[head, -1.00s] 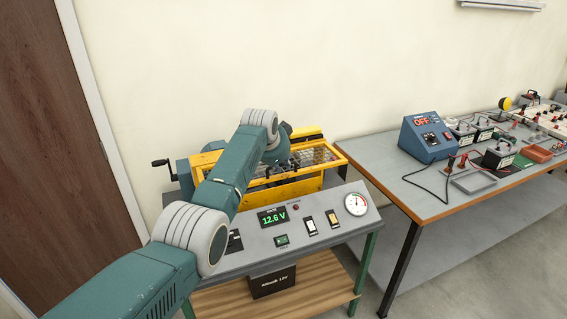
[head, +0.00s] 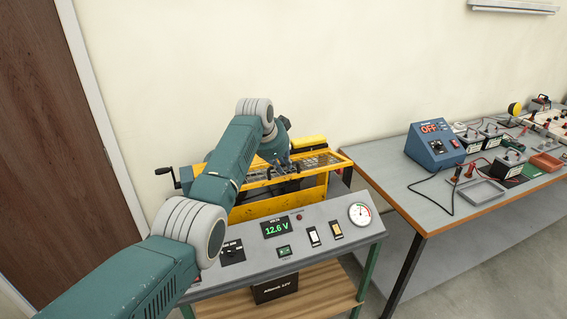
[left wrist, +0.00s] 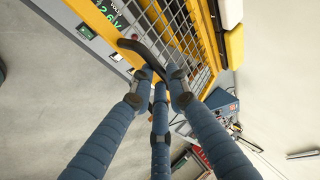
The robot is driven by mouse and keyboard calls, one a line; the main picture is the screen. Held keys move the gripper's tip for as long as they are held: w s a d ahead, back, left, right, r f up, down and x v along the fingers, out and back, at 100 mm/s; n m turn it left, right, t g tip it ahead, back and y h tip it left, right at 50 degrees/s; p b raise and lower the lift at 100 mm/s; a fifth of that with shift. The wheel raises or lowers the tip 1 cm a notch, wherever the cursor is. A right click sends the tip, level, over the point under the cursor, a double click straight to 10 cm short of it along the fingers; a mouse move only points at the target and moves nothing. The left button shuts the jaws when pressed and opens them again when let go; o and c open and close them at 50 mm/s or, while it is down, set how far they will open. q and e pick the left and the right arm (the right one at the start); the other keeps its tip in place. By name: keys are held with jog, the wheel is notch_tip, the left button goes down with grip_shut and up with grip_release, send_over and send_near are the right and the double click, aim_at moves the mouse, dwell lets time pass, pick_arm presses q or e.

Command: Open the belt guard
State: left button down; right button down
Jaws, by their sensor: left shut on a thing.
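The belt guard (head: 322,160) is a yellow frame with wire mesh on top of the bench machine. It lies about flat over the yellow housing and looks closed in the head view. It also shows in the left wrist view (left wrist: 178,22), with its black curved handle (left wrist: 136,47) at the near edge. My left gripper (head: 284,166) is at the guard's front edge, shut on the handle. In the left wrist view its fingers (left wrist: 158,76) meet at the handle's end. My forearm hides the guard's left part in the head view. My right gripper is not in view.
A sloped grey control panel (head: 260,251) with a 12.6 V display, switches and a dial stands in front of the guard. A black crank (head: 164,171) sticks out at left. A grey table (head: 405,190) with a blue power supply (head: 434,143) stands at right. A wall is behind.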

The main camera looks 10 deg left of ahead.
pick_arm(q)
jog(key=shift+a+f, duration=0.15)
jog(key=shift+a, duration=0.3)
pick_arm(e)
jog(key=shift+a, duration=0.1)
pick_arm(q)
jog(key=c, duration=1.8)
grip_release()
jog(key=shift+w, duration=0.1)
jog(key=shift+o, duration=0.7)
jog(key=shift+w+a+f, duration=0.25)
jog(key=shift+w+f, duration=0.1)
jog(key=shift+w, duration=0.05)
jog(key=shift+d+r, duration=0.2)
jog(key=shift+s+r, duration=0.1)
jog(key=shift+r, duration=0.15)
jog(key=v, duration=1.1)
jog(key=shift+a, duration=0.15)
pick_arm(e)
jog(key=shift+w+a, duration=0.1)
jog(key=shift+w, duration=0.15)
pick_arm(q)
jog(key=shift+s+f, duration=0.15)
